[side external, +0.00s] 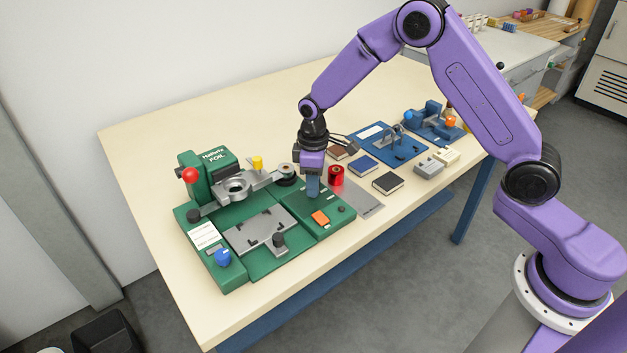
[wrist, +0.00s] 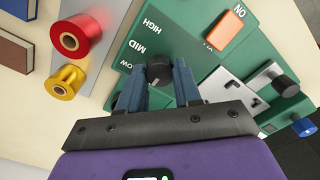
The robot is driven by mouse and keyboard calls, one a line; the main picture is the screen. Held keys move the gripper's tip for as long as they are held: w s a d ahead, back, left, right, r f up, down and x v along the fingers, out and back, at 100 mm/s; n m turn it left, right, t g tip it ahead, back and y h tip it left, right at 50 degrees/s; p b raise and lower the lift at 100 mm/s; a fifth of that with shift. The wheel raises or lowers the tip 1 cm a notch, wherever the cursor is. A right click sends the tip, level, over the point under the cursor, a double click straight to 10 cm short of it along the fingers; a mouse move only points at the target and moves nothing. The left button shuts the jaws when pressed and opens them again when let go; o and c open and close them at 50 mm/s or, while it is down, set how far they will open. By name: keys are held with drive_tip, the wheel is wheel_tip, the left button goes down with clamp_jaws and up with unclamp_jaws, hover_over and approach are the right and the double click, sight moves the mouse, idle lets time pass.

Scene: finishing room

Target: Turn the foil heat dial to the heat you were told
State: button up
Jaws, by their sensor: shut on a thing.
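The green foil machine (side external: 262,262) stands at the near left of the table in the side view. The black heat dial (wrist: 159,68) is on its green panel (wrist: 185,45) in the wrist view, with LOW, MID and HIGH printed beside it. My gripper (wrist: 158,82) is shut on the dial, one blue finger on each side. Which mark the dial points to is too small to tell. In the side view my gripper (side external: 313,190) points down at the panel and hides the dial.
An orange switch (wrist: 225,30) marked ON sits near the dial. A red foil roll (wrist: 76,37) and a gold roll (wrist: 68,82) stand close beside the panel. Books (side external: 391,183) and a blue machine (side external: 388,144) lie farther right. The table's back left is clear.

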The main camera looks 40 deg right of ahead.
drive_tip(key=m, duration=0.4)
drive_tip(key=shift+m, duration=2.4)
drive_tip(key=o, duration=1)
drive_tip(key=shift+o, duration=0.2)
drive_tip(key=shift+r, duration=0.1)
wheel_tip(320, 180, up, 17)
drive_tip(key=shift+r, duration=0.15)
